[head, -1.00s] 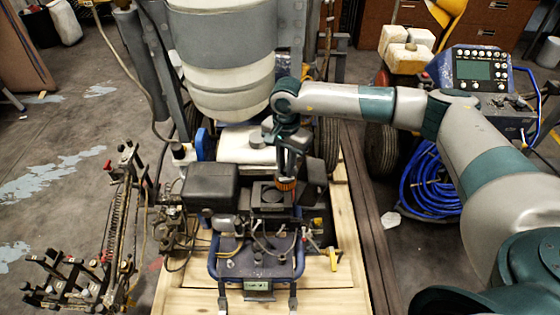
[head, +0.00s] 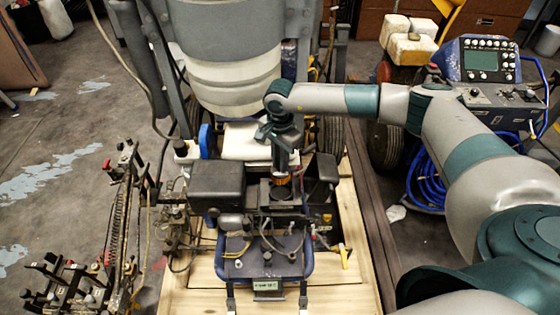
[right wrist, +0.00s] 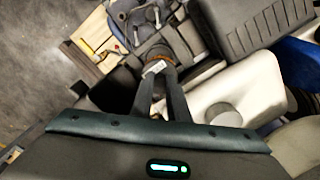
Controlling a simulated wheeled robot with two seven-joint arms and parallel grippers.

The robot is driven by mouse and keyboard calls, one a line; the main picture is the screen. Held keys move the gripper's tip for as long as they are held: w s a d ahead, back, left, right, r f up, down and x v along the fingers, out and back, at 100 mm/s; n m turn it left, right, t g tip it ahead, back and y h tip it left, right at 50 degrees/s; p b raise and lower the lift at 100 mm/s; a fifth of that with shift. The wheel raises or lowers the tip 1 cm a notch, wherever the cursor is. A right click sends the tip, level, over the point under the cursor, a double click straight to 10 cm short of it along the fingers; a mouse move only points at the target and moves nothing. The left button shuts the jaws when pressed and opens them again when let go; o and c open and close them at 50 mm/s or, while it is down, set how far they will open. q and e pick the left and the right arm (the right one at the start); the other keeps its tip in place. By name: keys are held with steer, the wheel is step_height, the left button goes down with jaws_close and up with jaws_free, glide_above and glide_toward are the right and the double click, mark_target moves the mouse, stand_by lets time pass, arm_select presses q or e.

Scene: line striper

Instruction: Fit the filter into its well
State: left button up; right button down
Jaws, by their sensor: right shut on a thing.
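My right gripper (head: 284,166) points down over the middle of the machine and is shut on the filter (head: 281,180), a small dark cylinder with an orange band. The filter stands upright at a dark square housing (head: 262,201) whose round well lies under it. The gripper and filter hide most of the well, so I cannot tell whether the filter's lower end is inside it or just above. In the right wrist view, the two fingers (right wrist: 160,85) close on the filter (right wrist: 159,60), where its orange edge and a white label show. My left gripper is not in view.
Black boxes (head: 217,183) flank the housing. A white container (head: 246,142) stands behind, below the big pale tank (head: 222,60). A rack of clamps (head: 110,240) stands left.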

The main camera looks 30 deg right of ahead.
steer(key=shift+f+b, duration=0.7)
steer(key=shift+f, duration=1.1)
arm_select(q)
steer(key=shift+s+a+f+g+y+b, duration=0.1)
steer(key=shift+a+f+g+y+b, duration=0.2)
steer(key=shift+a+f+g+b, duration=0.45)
arm_select(e)
steer(key=shift+f, duration=0.95)
arm_select(q)
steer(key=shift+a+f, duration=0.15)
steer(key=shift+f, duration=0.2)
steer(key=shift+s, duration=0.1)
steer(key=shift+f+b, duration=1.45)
steer(key=shift+b, duration=0.1)
arm_select(e)
steer(key=shift+f, duration=1.6)
steer(key=c, duration=1.3)
jaws_free()
